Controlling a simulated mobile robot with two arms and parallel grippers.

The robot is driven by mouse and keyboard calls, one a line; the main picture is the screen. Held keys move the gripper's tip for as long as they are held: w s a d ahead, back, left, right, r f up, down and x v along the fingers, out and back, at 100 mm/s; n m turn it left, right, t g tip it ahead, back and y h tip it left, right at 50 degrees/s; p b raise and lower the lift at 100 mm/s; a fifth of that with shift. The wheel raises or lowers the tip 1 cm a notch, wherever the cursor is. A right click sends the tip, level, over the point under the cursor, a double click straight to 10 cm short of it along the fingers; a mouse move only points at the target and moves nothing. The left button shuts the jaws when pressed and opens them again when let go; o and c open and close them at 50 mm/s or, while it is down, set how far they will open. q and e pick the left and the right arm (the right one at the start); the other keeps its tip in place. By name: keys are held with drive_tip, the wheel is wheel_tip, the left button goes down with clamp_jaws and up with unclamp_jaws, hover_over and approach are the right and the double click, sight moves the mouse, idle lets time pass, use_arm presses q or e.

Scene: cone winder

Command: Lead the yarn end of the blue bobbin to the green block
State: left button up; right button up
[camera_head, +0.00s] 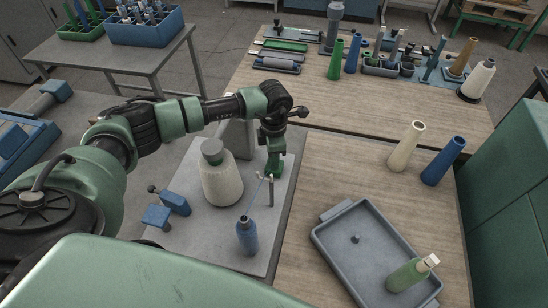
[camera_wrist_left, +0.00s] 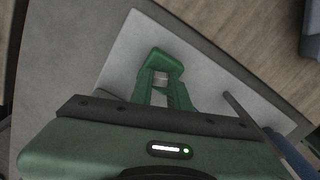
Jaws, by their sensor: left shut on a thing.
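The blue bobbin (camera_head: 247,236) stands upright at the front of the grey plate in the head view. It also shows at the lower right of the left wrist view (camera_wrist_left: 290,154). A thin pale strand seems to rise from its top toward a thin post (camera_head: 271,190). My left gripper (camera_head: 274,172) points down behind that post, over the plate. Its green fingers are close together in the left wrist view (camera_wrist_left: 160,80), with a small pale piece between them, seemingly the yarn end. I cannot tell a separate green block from the green fingers. My right gripper is not in view.
A large pale cone (camera_head: 222,182) stands left of the gripper. Blue blocks (camera_head: 157,217) lie at the plate's left. A grey tray (camera_head: 350,262) with a green bobbin (camera_head: 405,276) is at the right. Cream (camera_head: 405,148) and blue (camera_head: 443,162) cones stand behind it.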

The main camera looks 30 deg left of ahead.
use_arm(q)
drive_tip(key=o, duration=0.9)
drive_tip(key=o, duration=0.5)
drive_tip(key=shift+r+p, duration=2.1)
drive_tip(key=shift+r, duration=1.4)
